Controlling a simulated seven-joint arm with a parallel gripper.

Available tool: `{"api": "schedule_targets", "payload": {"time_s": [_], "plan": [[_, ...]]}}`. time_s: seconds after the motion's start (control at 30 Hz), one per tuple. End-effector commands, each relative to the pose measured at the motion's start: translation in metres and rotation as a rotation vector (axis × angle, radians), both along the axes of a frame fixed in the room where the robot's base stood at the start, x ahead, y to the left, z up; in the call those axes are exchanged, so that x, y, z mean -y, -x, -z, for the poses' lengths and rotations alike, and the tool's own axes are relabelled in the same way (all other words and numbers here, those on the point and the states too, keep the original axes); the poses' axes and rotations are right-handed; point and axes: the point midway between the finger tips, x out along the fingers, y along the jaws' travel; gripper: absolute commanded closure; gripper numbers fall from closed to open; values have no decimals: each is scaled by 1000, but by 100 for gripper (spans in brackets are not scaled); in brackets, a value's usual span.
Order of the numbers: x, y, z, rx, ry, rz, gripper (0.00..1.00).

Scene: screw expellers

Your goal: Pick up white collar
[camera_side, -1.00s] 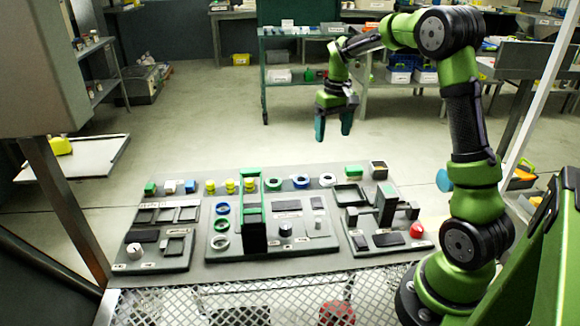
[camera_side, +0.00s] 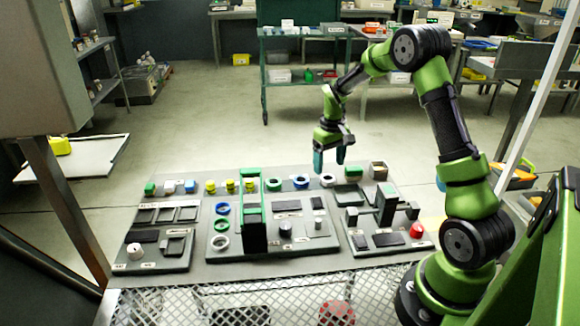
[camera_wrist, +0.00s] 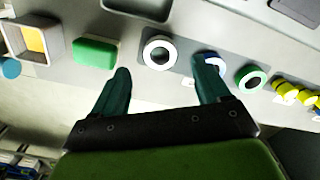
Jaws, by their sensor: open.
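The white collar (camera_side: 327,184) is a ring in the back row of parts on the bench. In the wrist view the white collar (camera_wrist: 147,58) lies flat beyond the fingertips, roughly centred between them. My gripper (camera_side: 330,162) is open and empty, pointing down just above that part of the row. In the wrist view my gripper (camera_wrist: 160,66) shows two dark green fingers spread apart. I cannot tell the exact height left between fingertips and collar.
A green block (camera_wrist: 94,52) and an open box (camera_wrist: 50,45) lie left of the collar. A blue ring (camera_side: 301,181) and a green ring (camera_side: 274,184) lie on its other side. A tall green frame (camera_side: 263,175) and a grey-green post (camera_side: 386,200) rise from the boards in front.

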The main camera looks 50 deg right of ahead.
Motion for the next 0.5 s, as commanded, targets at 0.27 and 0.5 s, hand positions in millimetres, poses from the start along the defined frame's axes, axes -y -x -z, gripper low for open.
{"api": "schedule_targets", "payload": {"time_s": [0.27,0.5], "plan": [[1,-3,41,-3,-2,1,24],[1,-3,48,1,0,1,24]]}}
